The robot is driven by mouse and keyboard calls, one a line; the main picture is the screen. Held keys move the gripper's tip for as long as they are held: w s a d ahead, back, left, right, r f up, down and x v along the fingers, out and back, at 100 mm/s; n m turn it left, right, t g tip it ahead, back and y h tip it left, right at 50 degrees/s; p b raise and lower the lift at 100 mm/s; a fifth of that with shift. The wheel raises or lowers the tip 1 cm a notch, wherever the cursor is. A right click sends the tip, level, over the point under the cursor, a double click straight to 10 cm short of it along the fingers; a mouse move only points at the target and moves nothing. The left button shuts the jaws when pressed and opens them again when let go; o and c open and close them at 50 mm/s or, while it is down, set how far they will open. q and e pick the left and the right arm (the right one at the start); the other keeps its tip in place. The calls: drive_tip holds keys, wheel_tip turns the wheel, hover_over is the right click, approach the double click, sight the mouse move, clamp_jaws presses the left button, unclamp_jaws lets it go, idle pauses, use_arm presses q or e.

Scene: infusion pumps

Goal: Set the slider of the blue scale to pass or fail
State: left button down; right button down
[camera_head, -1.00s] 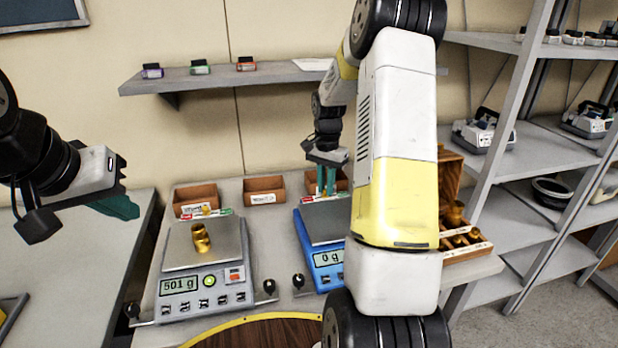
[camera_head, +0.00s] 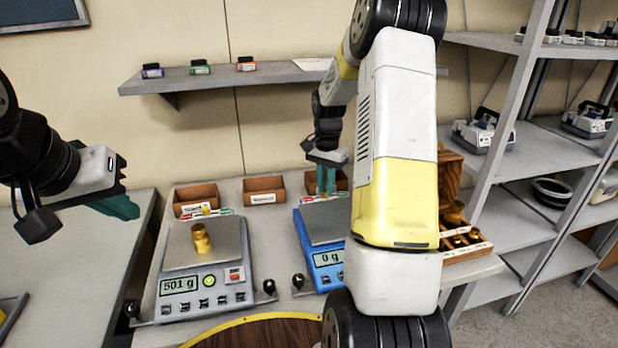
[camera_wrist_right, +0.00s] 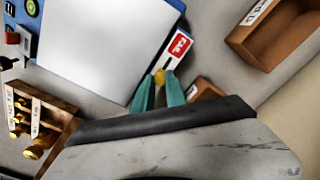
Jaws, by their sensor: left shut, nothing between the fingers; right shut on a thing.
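The blue scale (camera_head: 304,240) stands right of centre, its display reading 0 g and its visible plate bare; my right arm covers its right side. Its slider strip (camera_head: 312,199) lies behind it. In the right wrist view the strip shows a red FAIL label (camera_wrist_right: 178,46) and a yellow knob (camera_wrist_right: 159,77). My right gripper (camera_head: 326,192) points down at the strip; its teal fingers are shut on the yellow knob. The fingers hide the strip's other end. My left gripper (camera_head: 132,211) is shut and empty in the air at the left.
A grey scale (camera_head: 205,284) reads 501 g with a brass weight (camera_head: 201,239) on it. Small brown bins (camera_head: 264,190) stand behind the scales. A wooden weight box (camera_head: 467,250) is right of my right arm. A wall shelf (camera_head: 215,80) hangs above.

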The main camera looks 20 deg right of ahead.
drive_tip(key=a, duration=0.4)
drive_tip(key=shift+w, duration=0.15)
drive_tip(key=c, duration=1.4)
unclamp_jaws()
drive_tip(key=shift+o, duration=0.2)
drive_tip(key=shift+r, duration=0.1)
wheel_tip(320, 180, up, 8)
